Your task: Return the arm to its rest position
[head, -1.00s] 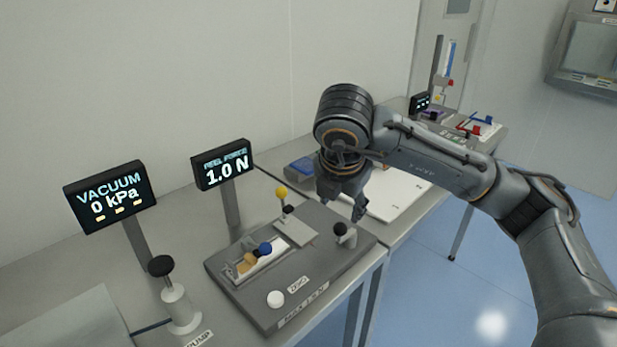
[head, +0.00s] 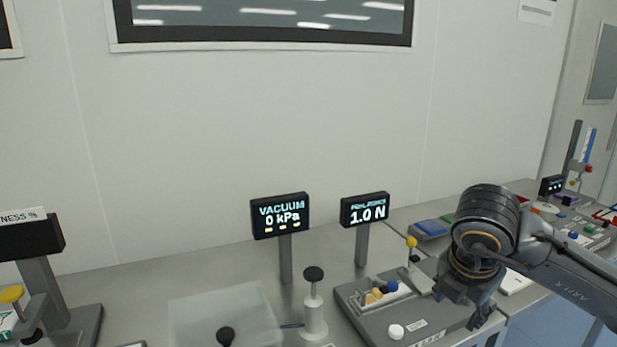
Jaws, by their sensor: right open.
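My right arm comes in from the right edge, and its gripper (head: 462,312) hangs fingers-down over the right part of the grey peel-force fixture (head: 352,304). The gripper is open, and I see nothing between its fingers. The fixture has a yellow-knobbed lever (head: 411,243), a blue knob (head: 391,286) and a white button (head: 396,331). Its right side is partly hidden behind my gripper. My left gripper is not in view.
The vacuum display (head: 280,216) reads 0 kPa and the force display (head: 365,211) reads 1.0 N. A black-knobbed pump (head: 313,300) and a translucent plate (head: 222,312) stand left of the fixture. A yellow-knobbed device (head: 38,285) is far left.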

